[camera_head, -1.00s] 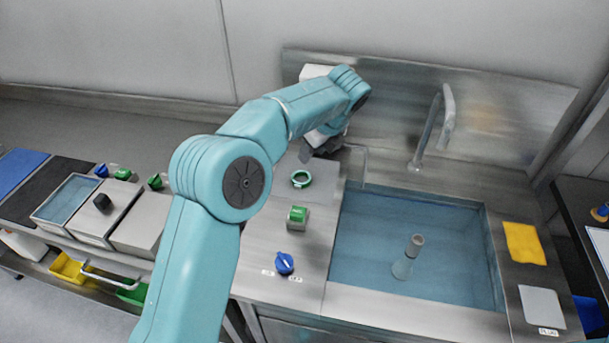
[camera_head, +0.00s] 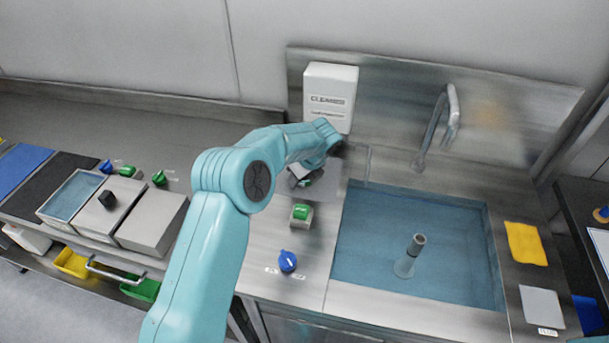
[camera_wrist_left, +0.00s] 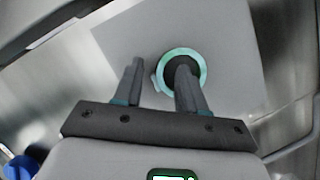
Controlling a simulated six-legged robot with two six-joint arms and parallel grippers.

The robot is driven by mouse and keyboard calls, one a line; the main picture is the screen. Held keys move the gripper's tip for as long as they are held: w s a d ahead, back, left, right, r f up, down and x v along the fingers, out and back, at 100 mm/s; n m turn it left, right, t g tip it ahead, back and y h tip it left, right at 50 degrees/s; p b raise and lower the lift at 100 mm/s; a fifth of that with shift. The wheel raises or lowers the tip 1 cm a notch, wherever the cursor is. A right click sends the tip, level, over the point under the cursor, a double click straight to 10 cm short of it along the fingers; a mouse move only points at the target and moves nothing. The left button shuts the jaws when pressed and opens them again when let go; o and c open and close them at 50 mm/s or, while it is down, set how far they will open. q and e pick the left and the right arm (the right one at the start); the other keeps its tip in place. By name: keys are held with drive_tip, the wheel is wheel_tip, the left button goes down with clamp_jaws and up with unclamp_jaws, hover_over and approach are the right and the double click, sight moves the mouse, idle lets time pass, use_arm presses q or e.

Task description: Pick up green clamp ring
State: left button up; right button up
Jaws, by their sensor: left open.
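The green clamp ring (camera_wrist_left: 203,66) lies on a pale flat plate (camera_wrist_left: 232,28) in the left wrist view. My left gripper (camera_wrist_left: 159,70) is open above it. One finger overlaps the ring's dark middle, and the other is to the left, outside the ring. I cannot tell whether that finger is inside the ring or only above it. In the head view the left gripper (camera_head: 304,177) is low over the steel counter and hides most of the ring. My right gripper is not in view.
A green knob on a block (camera_head: 301,215) and a blue knob (camera_head: 287,261) stand in front of the gripper. The water-filled sink (camera_head: 375,270) is to the right. A white dispenser box (camera_head: 330,96) is on the back wall. Lidded steel bins (camera_head: 152,222) are to the left.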

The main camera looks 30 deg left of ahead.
use_arm(q)
drive_tip(key=shift+a+f, duration=0.1)
drive_tip(key=shift+f, duration=0.05)
drive_tip(key=shift+s, duration=0.1)
clamp_jaws()
